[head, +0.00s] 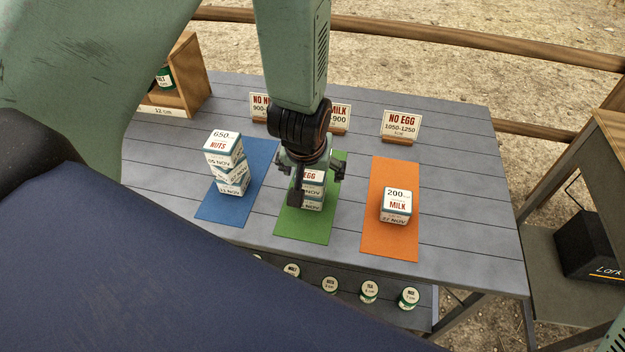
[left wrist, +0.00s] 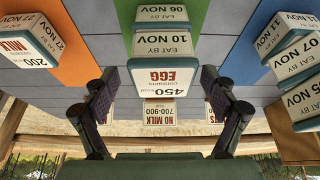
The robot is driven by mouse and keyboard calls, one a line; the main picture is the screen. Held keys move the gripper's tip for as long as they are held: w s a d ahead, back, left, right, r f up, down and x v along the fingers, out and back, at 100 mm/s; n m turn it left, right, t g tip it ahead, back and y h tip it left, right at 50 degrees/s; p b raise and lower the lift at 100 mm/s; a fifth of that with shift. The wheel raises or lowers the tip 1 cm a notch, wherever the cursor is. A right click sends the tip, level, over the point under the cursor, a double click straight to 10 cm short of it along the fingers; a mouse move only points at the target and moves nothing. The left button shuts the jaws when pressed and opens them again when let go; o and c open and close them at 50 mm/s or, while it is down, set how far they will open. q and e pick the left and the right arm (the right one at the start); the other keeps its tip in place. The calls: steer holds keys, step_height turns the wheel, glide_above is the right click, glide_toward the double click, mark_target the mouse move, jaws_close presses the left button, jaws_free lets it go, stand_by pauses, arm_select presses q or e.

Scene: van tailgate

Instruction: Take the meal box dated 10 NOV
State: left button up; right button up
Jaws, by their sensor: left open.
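The 650 kcal NUTS box (head: 223,147), dated 05 NOV, tops that stack. My left gripper (head: 314,182) is open above the green mat (head: 293,228). Its fingers are spread around the 450 kcal EGG box (left wrist: 163,76), which tops the stack there. Contact cannot be told. A lower box there reads 06 NOV. My right gripper is not in view.
A 200 kcal MILK box (head: 396,204) sits alone on the orange mat (head: 388,247). Small signs, including NO EGG (head: 401,126), stand behind the mats. Several small tins (head: 369,291) stand on a lower shelf in front. A wooden shelf box (head: 186,75) is at the back left.

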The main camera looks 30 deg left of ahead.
arm_select(q)
steer(key=shift+w+a+f, duration=0.2)
steer(key=shift+w+f, duration=0.05)
steer(key=shift+f, duration=0.15)
steer(key=shift+s+a+r, duration=0.1)
steer(key=shift+s, duration=0.1)
steer(key=shift+c, duration=0.8)
steer(key=shift+w, duration=0.15)
steer(key=c, duration=1.2)
